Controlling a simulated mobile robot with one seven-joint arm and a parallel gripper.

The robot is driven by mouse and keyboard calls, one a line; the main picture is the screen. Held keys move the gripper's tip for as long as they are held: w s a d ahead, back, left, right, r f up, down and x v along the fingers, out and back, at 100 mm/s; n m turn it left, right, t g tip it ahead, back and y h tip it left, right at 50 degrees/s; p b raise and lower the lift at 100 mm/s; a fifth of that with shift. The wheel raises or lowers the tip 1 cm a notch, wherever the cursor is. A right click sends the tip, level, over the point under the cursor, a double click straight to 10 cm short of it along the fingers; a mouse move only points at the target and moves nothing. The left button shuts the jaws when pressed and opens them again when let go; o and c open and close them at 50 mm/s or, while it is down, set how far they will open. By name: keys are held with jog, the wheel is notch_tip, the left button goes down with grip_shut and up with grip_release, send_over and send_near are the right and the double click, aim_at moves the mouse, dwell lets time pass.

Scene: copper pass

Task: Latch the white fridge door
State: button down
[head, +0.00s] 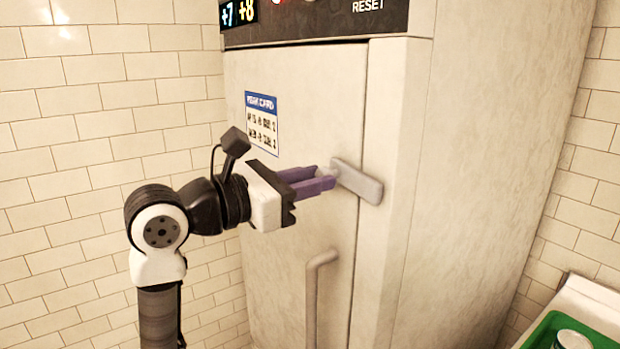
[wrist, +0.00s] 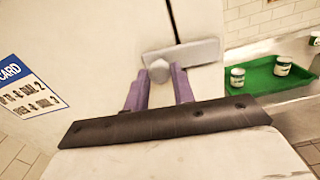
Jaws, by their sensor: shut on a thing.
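The white fridge door (head: 290,120) fills the middle of the head view and looks closed, with a narrow dark seam along its right edge. A grey latch bar (head: 362,184) lies across this seam, from the door onto the frame, sloping slightly down to the right. In the wrist view the latch bar (wrist: 195,53) also crosses the seam, with a round knob (wrist: 160,70) near its left end. My gripper (head: 329,178) reaches in from the left, its purple fingers on both sides of the knob, shut on it. The fingers partly hide the knob in the head view.
A grey vertical door handle (head: 312,300) sticks out below the latch. A blue-and-white label (head: 262,123) is on the door. A green tray (wrist: 262,76) with several small jars stands on a counter at the right. Tiled walls flank the fridge.

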jog(key=shift+f+n, duration=0.35)
jog(key=shift+n, duration=0.25)
jog(key=c, duration=1.2)
grip_release()
jog(key=shift+o, duration=0.2)
jog(key=b+v, duration=0.4)
jog(key=v, duration=0.9)
jog(key=shift+s+a, duration=0.25)
jog(key=shift+a, duration=0.1)
